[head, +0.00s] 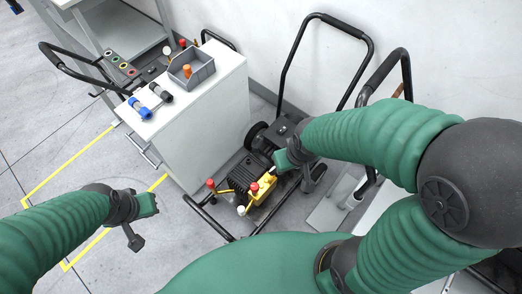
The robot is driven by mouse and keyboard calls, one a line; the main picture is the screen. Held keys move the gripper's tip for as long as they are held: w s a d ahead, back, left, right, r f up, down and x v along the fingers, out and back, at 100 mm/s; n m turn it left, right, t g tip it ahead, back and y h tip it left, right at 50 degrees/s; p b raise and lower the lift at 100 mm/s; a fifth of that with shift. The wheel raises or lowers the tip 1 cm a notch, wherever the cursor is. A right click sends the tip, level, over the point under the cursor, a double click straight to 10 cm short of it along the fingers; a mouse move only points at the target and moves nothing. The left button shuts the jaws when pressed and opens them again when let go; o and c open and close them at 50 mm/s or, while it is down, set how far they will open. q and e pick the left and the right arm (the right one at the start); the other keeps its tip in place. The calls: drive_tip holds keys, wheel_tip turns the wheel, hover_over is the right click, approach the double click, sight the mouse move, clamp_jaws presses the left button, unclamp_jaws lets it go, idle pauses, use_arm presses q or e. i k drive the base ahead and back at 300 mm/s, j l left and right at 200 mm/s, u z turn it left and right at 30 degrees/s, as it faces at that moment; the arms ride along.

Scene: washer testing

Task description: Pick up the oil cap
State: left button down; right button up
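A pressure washer with a black engine and a yellow pump block (262,190) stands on the floor at the middle. A red cap (254,187) sits on the yellow block, and a red knob (211,184) stands to its left. I cannot tell for sure which small part is the oil cap. My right gripper (281,161) is just above and right of the yellow block; its fingers are too small and partly hidden to read, and I see nothing held. My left gripper (150,205) hangs over the floor at the left, away from the washer; its opening is unclear.
A white cabinet (205,118) stands behind the washer. On it are a grey bin (203,71) holding an orange part (187,71), and blue and black cylindrical parts (139,107). Black handle frames (294,55) rise near the wall. Yellow-lined floor at the left is open.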

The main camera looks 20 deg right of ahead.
sight(187, 67)
drive_tip(key=j+z, duration=0.15)
drive_tip(key=j, duration=0.75)
drive_tip(key=k+j+z, duration=0.2)
drive_tip(key=j, duration=0.65)
drive_tip(key=i+j+z, duration=0.15)
drive_tip(key=i+j, duration=0.3)
drive_tip(key=i+j+z, duration=0.1)
drive_tip(key=i+j, duration=0.3)
drive_tip(key=j, duration=0.2)
drive_tip(key=i+j+z, duration=0.15)
drive_tip(key=i+j, duration=0.25)
drive_tip(key=j, duration=0.15)
drive_tip(key=i+j, duration=0.1)
drive_tip(key=i, duration=0.25)
